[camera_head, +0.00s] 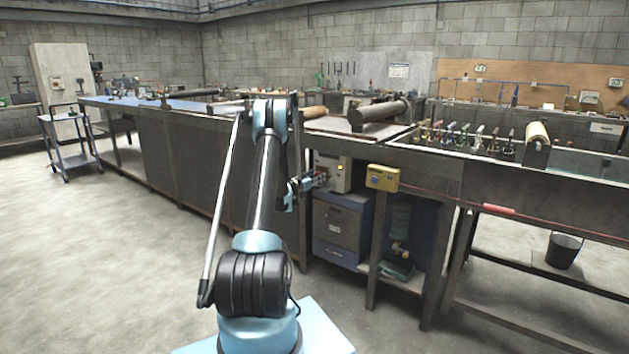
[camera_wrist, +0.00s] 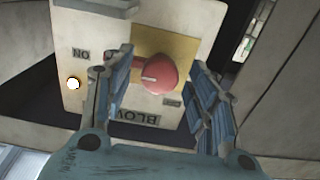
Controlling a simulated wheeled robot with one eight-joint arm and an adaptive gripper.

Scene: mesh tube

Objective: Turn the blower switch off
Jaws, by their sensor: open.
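The blower switch is a red rotary knob (camera_wrist: 158,75) with a pale pointer mark, on a yellow plate (camera_wrist: 185,47) of a light box (camera_wrist: 62,20). In the wrist view its label (camera_wrist: 135,115) is upside down and partly hidden, and an ON label (camera_wrist: 80,54) sits at the left. A small lamp (camera_wrist: 73,84) is lit. In the head view my gripper (camera_head: 306,184) is at the front of the switch box (camera_head: 334,172).
Tools stand on the right-hand bench.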

